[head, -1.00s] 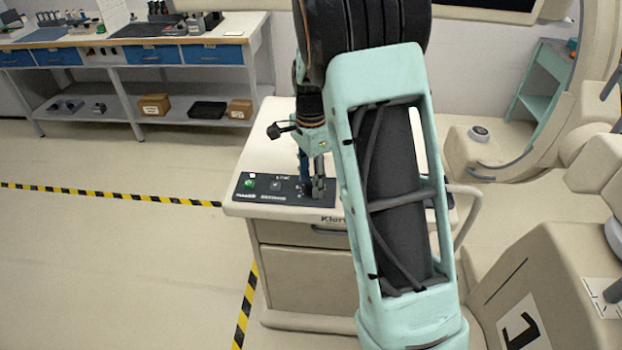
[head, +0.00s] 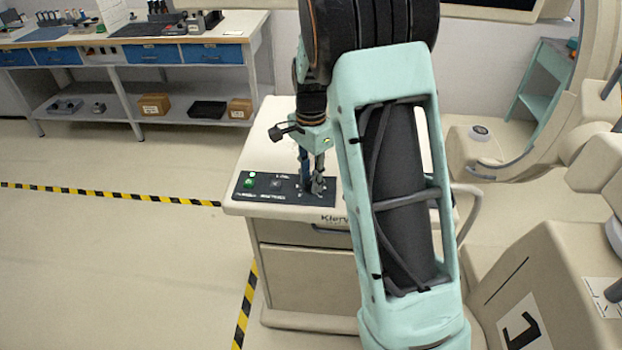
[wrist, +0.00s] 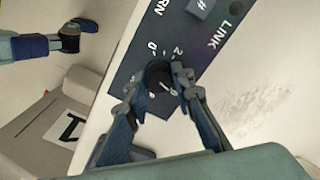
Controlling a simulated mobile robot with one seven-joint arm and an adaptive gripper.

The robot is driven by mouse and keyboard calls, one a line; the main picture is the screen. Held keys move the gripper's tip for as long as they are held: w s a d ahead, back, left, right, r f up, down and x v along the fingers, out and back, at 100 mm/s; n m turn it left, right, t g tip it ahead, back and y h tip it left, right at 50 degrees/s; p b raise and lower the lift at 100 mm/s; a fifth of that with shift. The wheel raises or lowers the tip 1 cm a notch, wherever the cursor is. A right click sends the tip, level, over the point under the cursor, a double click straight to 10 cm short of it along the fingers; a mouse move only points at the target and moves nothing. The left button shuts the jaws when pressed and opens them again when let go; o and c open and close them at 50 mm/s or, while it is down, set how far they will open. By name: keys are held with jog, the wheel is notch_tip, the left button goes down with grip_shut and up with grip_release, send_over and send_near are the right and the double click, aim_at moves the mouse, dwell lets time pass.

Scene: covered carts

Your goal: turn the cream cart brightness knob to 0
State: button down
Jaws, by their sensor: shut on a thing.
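The cream cart (head: 283,228) stands in the middle of the head view, with a black control panel (head: 266,190) on its top. In the wrist view the dark round knob (wrist: 158,73) sits on the panel (wrist: 126,77), ringed by white numerals. A 0 and a 2 are readable on the side away from me; the pointer's exact setting is unclear. My gripper (wrist: 157,83) is shut on the knob, one finger on each side. In the head view my gripper (head: 312,187) is at the panel's right part and hides the knob.
A green button (head: 249,183) is at the panel's left end. A grey square button (wrist: 200,8) with a hash mark lies beyond the knob. A workbench (head: 140,55) stands at the back left. Beige equipment (head: 530,285) stands close on the right. The floor left of the cart is free.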

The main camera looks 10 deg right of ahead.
jog(key=n, duration=0.4)
jog(key=shift+n+b, duration=0.3)
jog(key=shift+b, duration=0.1)
jog(key=n, duration=0.3)
jog(key=shift+n, duration=0.3)
jog(key=n, duration=0.3)
jog(key=shift+n+b, duration=0.3)
jog(key=shift+b, duration=0.05)
jog(key=n, duration=0.3)
jog(key=shift+n, duration=0.3)
jog(key=n, duration=0.3)
jog(key=shift+n, duration=0.3)
jog(key=n, duration=0.3)
jog(key=shift+n+p, duration=0.3)
jog(key=n, duration=0.3)
jog(key=shift+r+n+p, duration=0.1)
jog(key=shift+n+p, duration=0.2)
jog(key=shift+p, duration=0.1)
jog(key=shift+n+p, duration=0.5)
jog(key=shift+n, duration=1.3)
